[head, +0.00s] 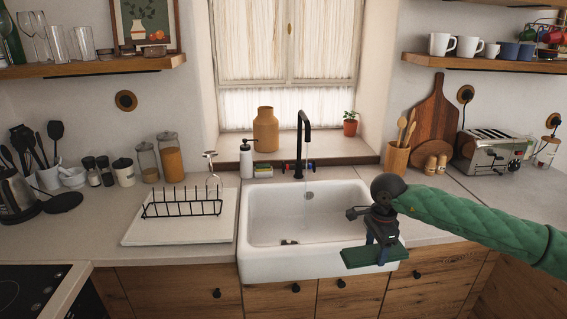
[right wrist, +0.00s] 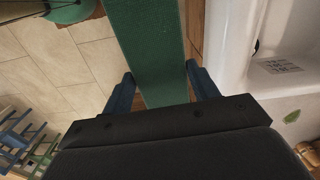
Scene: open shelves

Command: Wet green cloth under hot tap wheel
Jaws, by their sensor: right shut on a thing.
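The green cloth (head: 375,256) is a flat strip held in front of the sink's front right edge. My right gripper (head: 380,236) is shut on it; the cloth also shows between its blue fingers in the right wrist view (right wrist: 145,45). The black tap (head: 301,140) rises behind the white sink (head: 262,262), its spout over the basin. A faint thin stream seems to fall from the spout. Small coloured tap wheels (head: 309,166) sit by its base; which is the hot one is too small to tell. My left gripper is out of view.
A soap bottle (head: 246,160) and sponges (head: 263,170) are behind the sink. A utensil pot (head: 397,160) and toaster (head: 488,150) stand right. The basin is largely empty.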

